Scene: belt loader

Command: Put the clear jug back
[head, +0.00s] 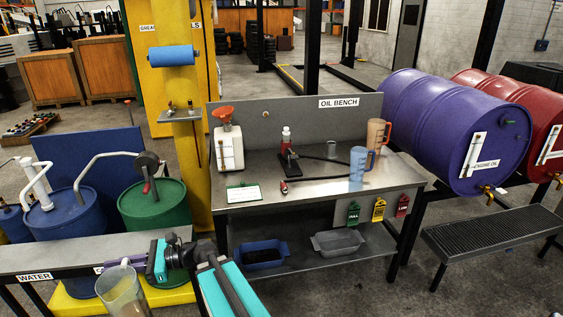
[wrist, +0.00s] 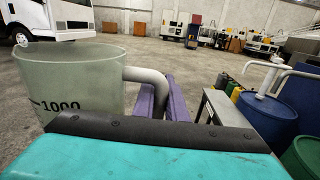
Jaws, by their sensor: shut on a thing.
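The clear jug (head: 122,292) is at the lower left of the head view, cut off by the bottom edge. It is see-through with a pale handle and looks upright. In the wrist view the jug (wrist: 85,85) fills the left side, with a black "1000" mark on its wall. My gripper (head: 128,267) is shut on the jug's handle; its purple fingers (wrist: 166,97) are on the handle in the wrist view. The jug is held in front of the shelf labelled WATER (head: 80,262). I cannot tell whether it holds liquid.
The oil bench (head: 240,207) stands in the middle, with a blue jug (head: 357,168), an orange jug (head: 378,135) and a white container (head: 229,147) on top. Blue and green drums (head: 150,203) stand behind the WATER shelf. A purple drum (head: 445,125) lies at right.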

